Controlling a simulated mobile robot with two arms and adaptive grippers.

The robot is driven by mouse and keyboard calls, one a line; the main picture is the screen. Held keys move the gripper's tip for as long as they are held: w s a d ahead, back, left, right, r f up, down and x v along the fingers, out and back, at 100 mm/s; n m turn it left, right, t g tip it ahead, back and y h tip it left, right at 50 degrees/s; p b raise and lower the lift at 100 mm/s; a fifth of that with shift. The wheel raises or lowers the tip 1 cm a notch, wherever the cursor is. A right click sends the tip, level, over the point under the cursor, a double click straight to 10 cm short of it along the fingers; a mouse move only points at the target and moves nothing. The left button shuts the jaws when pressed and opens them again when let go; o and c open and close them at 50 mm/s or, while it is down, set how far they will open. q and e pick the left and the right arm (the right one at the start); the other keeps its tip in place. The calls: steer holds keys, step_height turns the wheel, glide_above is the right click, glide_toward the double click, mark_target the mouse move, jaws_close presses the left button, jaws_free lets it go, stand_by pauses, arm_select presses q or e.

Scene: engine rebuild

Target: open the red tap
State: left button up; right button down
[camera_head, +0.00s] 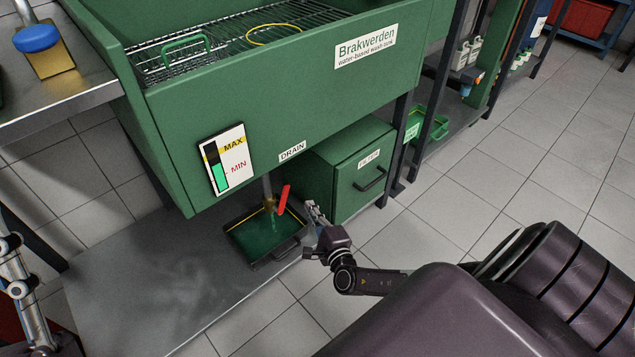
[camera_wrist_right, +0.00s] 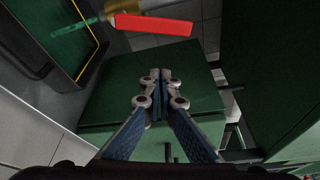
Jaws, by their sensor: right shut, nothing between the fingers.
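The red tap handle (camera_head: 283,199) sits on a brass valve (camera_head: 269,204) on the drain pipe under the green wash tank. The handle stands close to upright, roughly along the pipe. A green streak like liquid (camera_head: 271,224) runs from the valve toward the tray. My right gripper (camera_head: 312,208) is shut and empty, just right of the handle and apart from it. In the right wrist view the handle (camera_wrist_right: 153,25) lies beyond the closed fingertips (camera_wrist_right: 160,76). My left gripper (camera_head: 12,262) shows partly at the left edge; its jaw state is unclear.
A dark drip tray (camera_head: 272,262) with green liquid stands on the grey metal shelf (camera_head: 150,290) below the tap. A green filter box (camera_head: 342,190) with a dark handle stands close right of my right gripper. The tank's underside hangs above. Tiled floor is free at the right.

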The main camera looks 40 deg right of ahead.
arm_select(q)
steer(key=w+f+g+y+p, duration=0.1)
steer(key=w+f+g, duration=0.3)
steer(key=w+f, duration=0.1)
steer(key=shift+w+d+f+y, duration=0.3)
steer(key=shift+w+d+f, duration=0.1)
steer(key=shift+f, duration=0.3)
arm_select(e)
steer(key=shift+v, duration=2.2)
